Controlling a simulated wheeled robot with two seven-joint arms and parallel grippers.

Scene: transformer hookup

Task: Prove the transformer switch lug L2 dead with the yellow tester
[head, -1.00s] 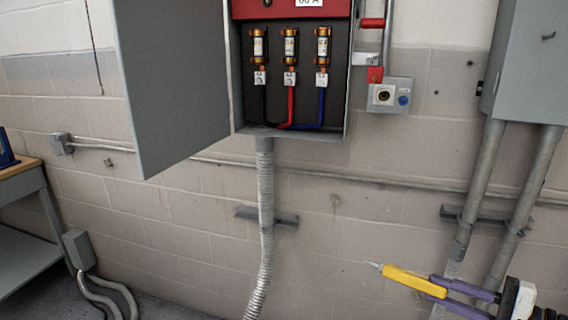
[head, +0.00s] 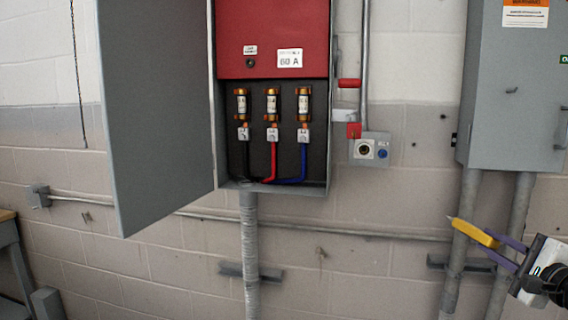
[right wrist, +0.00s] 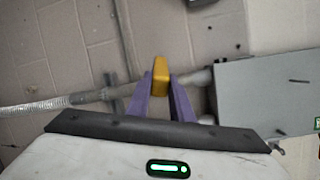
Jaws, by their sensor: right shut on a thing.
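The open switch box (head: 214,150) hangs on the wall in the head view, with three fuses inside and a labelled lug under each. The middle lug (head: 272,134) has the red cable; its label is too small to read. The left lug (head: 243,134) has a black cable and the right lug (head: 303,135) a blue one. My right gripper (head: 506,250), with purple fingers, is shut on the yellow tester (head: 474,233), well right of and below the lugs. The tester's tip points up and left. The tester also shows between the fingers in the right wrist view (right wrist: 160,76). My left gripper is out of view.
The grey door (head: 155,110) stands open to the left of the box. A red handle (head: 349,83) and a small outlet box (head: 370,149) are right of it. A grey cabinet (head: 512,100) with conduits hangs above the tester.

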